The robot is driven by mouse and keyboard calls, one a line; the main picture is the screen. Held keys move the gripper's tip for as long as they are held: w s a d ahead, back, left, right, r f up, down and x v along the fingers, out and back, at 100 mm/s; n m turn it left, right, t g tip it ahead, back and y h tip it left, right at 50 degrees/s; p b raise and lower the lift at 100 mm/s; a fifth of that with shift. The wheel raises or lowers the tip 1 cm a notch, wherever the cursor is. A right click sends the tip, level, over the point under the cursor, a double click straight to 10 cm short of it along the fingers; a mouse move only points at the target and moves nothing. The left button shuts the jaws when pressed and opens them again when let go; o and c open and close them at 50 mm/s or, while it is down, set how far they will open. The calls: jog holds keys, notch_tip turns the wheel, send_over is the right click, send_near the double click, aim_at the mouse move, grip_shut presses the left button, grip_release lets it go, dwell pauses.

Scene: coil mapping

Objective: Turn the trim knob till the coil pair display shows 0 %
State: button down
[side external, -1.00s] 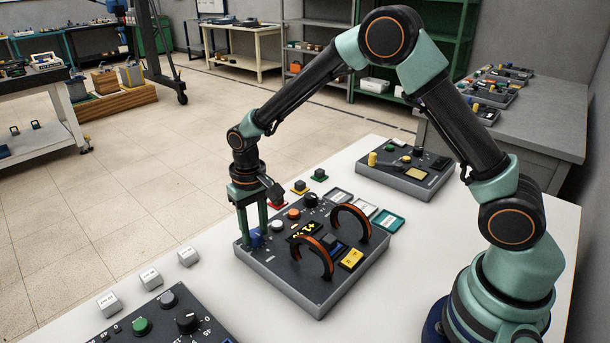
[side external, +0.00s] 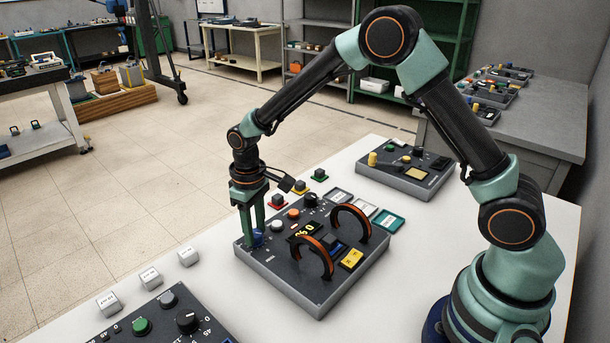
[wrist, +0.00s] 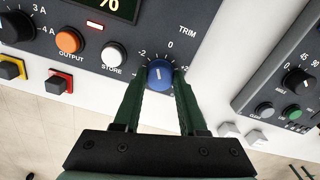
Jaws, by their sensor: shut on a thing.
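The blue trim knob (wrist: 160,75) sits under the TRIM label in the wrist view, with -2, 0 and +2 around it. Its white line points nearly straight up in that view, between the -2 and 0 marks. My gripper (side external: 252,236) points down at the near left corner of the coil unit (side external: 290,287), its two green fingers shut on the knob from both sides. The display (side external: 303,230) has yellow digits, upside down in the side view, that appear to read 0 %. In the wrist view only the display's lower part (wrist: 118,8) with a % sign shows.
Two orange-black coils (side external: 318,262) (side external: 356,210) stand up on the unit. An orange OUTPUT button (wrist: 68,41), a white STORE button (wrist: 112,50) and a black knob (wrist: 14,27) are close by. A second panel (side external: 160,318) and white blocks (side external: 150,277) lie at left.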

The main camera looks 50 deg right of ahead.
aim_at(255, 233)
jog(key=shift+w+r, duration=0.1)
jog(key=shift+c, duration=2.3)
grip_release()
notch_tip(255, 233, up, 12)
